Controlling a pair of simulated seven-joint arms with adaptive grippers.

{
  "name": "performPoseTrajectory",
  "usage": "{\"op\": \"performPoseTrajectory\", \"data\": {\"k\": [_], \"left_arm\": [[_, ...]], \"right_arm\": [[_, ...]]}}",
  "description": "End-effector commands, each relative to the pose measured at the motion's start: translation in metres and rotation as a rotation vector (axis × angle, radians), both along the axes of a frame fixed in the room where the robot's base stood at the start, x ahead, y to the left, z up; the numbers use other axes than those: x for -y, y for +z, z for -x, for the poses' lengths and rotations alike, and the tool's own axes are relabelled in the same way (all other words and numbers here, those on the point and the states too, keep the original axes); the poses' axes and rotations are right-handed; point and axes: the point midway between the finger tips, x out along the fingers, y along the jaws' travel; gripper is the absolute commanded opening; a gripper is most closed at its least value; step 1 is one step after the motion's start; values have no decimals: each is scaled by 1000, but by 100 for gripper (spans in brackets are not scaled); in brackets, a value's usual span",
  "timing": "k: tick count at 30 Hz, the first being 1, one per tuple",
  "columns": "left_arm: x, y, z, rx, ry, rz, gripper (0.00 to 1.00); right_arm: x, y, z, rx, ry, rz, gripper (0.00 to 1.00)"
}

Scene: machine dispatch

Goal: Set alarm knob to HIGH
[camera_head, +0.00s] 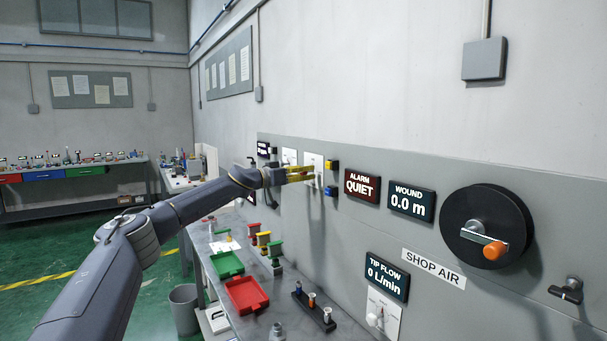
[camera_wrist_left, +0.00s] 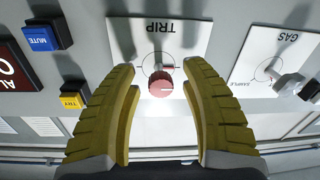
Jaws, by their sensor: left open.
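My left gripper (camera_head: 301,174) reaches the wall panel in the head view, in front of a white plate (camera_head: 313,159). The left wrist view shows the panel upside down. There, my open left gripper (camera_wrist_left: 160,68) has its two yellow fingers on either side of a round knob (camera_wrist_left: 161,84) with a pinkish-red face. A clear gap shows between the knob and each finger. The knob sits on a white plate (camera_wrist_left: 187,32) labelled TRIP. The alarm display (camera_head: 362,186) reads QUIET; part of it shows at the left wrist view's edge (camera_wrist_left: 14,75). My right gripper is out of view.
Beside the TRIP plate are a blue MUTE button (camera_wrist_left: 40,38) and a yellow TRY button (camera_wrist_left: 73,97). A GAS plate (camera_wrist_left: 262,62) with a grey knob (camera_wrist_left: 287,83) is on the other side. Below the panel, a bench holds green (camera_head: 227,265) and red (camera_head: 246,295) trays.

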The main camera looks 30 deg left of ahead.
Motion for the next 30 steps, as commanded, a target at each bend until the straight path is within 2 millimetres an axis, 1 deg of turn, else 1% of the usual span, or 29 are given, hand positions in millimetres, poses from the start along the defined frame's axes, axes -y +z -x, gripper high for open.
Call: {"op": "performPoseTrajectory", "data": {"k": [9,10,22,30], "left_arm": [[0,0,-1,0,1,0,46],[0,0,-1,0,1,0,47],[0,0,-1,0,1,0,0],[0,-1,-1,0,0,-2,0]], "right_arm": [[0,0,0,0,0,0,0],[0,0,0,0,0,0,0],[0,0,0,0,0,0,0],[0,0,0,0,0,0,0]]}}
